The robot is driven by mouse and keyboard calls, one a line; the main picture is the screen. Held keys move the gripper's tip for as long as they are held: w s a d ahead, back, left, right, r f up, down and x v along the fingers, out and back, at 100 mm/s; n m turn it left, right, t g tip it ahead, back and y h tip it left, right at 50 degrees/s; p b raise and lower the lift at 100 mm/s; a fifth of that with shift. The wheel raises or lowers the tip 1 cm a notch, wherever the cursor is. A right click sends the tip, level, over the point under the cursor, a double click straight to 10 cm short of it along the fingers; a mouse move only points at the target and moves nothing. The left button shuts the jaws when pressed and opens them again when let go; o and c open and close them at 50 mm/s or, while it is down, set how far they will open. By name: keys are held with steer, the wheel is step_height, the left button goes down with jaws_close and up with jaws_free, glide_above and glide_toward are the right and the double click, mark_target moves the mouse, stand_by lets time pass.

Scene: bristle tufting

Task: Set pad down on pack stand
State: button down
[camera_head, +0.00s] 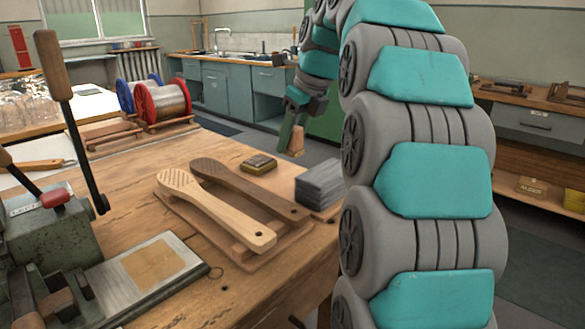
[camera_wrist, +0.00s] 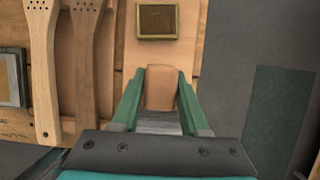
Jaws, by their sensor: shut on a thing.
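My gripper (camera_head: 297,125) is shut on a tan block (camera_wrist: 162,88), which I take to be the pad. In the head view, the block (camera_head: 296,144) hangs below the fingers, above and beyond the bench's far right edge. A stack of grey slabs (camera_head: 318,186) stands on the bench's right corner, lower than the block. In the wrist view, part of the grey stack (camera_wrist: 158,123) shows between the fingers; the rest is hidden by my gripper. No other clear stand shows, and I cannot tell whether this stack is the pack stand.
Two wooden brush handles (camera_head: 215,204) lie on a wooden rack left of the stack. A small brass-rimmed tin (camera_head: 259,163) sits behind them. A lever press (camera_head: 50,235) stands at left, and wire reels (camera_head: 160,101) at the back. Floor lies beyond the bench's right edge.

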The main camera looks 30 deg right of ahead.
mark_target(291, 180)
steer(key=shift+f, duration=3.1)
steer(key=shift+c, duration=2.1)
jaws_free()
steer(key=shift+f, duration=0.15)
steer(key=v, duration=1.2)
